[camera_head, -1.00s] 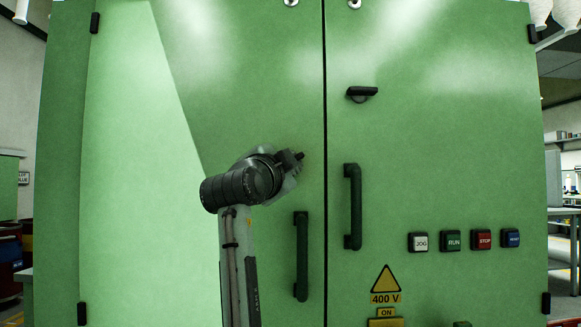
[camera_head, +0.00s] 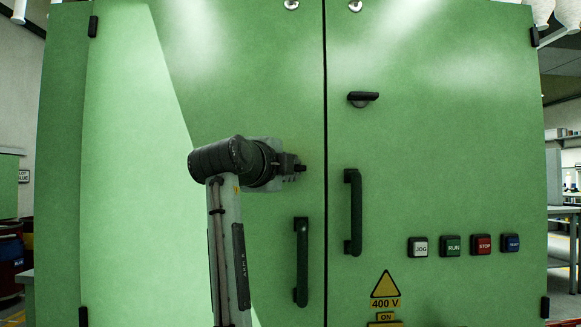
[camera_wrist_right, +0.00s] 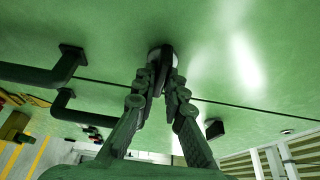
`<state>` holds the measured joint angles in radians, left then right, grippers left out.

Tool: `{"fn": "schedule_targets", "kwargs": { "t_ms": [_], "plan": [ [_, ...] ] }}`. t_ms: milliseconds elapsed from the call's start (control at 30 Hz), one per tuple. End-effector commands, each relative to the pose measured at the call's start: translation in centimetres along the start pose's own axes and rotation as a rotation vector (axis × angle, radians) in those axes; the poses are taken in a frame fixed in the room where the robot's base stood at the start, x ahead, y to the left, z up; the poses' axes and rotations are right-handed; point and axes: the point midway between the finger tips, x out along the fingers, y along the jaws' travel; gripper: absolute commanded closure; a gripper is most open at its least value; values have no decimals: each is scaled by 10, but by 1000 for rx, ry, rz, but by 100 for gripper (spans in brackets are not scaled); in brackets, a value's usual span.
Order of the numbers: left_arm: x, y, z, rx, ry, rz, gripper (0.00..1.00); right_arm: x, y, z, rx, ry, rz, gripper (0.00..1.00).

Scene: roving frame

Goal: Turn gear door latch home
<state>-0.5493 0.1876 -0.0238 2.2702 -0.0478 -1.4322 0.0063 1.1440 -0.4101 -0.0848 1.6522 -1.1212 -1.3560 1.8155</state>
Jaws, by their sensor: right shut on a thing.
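My right gripper (camera_head: 298,168) is at the left green door (camera_head: 230,60), near the seam between the doors. In the right wrist view its fingers (camera_wrist_right: 160,72) are shut on a dark latch handle (camera_wrist_right: 165,58) with a pale round base against the door. In the head view my gripper and wrist mostly hide this latch. A second dark latch (camera_head: 362,98) sits on the right door, its bar about level; it also shows in the right wrist view (camera_wrist_right: 214,129), apart from my fingers. My left gripper is not in view.
JOG (camera_head: 418,247), RUN (camera_head: 451,246) and STOP (camera_head: 481,245) buttons are on the right door. A 400 V sign (camera_head: 385,291) is below.

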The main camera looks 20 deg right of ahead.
Motion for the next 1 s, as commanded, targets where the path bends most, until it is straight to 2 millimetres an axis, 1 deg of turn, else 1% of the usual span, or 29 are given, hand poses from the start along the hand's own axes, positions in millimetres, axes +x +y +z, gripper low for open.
{"fn": "schedule_targets", "kwargs": {
  "t_ms": [400, 433, 567, 600, 867, 1000],
  "plan": [
    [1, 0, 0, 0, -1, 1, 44, 0, 0, -1, 10, 1, 3, 100],
    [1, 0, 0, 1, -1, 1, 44, 0, 0, -1, 10, 1, 3, 87],
    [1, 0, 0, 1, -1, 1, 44, 0, 0, -1, 9, 1, 3, 71],
    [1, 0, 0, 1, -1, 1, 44, 0, 0, -1, 8, 1, 3, 69],
    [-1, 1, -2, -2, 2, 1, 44, 0, 0, 0, 7, 0, 2, 69],
    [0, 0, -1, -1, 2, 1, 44, -10, 0, 0, 7, 0, 1, 69]
  ]
}}
